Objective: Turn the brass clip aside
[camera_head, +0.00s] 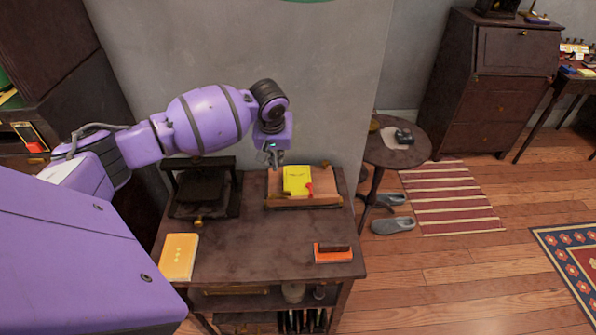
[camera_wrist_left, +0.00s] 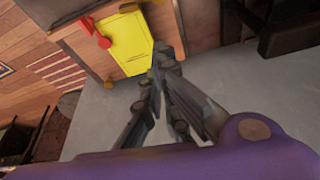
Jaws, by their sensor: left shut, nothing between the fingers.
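A wooden board (camera_head: 320,200) lies at the back of the dark table, with a yellow sheet (camera_head: 297,180) on it. The sheet also shows in the left wrist view (camera_wrist_left: 130,45). A small brass-coloured piece (camera_head: 325,163) stands at the board's back right corner; it also shows in the left wrist view (camera_wrist_left: 108,83). I cannot tell for certain that this is the clip. A red piece (camera_head: 309,189) sits at the sheet's right edge. My left gripper (camera_head: 271,158) is shut and empty, above the board's back left part. In the left wrist view its fingertips (camera_wrist_left: 165,68) show beside the sheet.
A black press-like device (camera_head: 204,190) stands left of the board. The table's middle is clear. The grey wall rises close behind the board.

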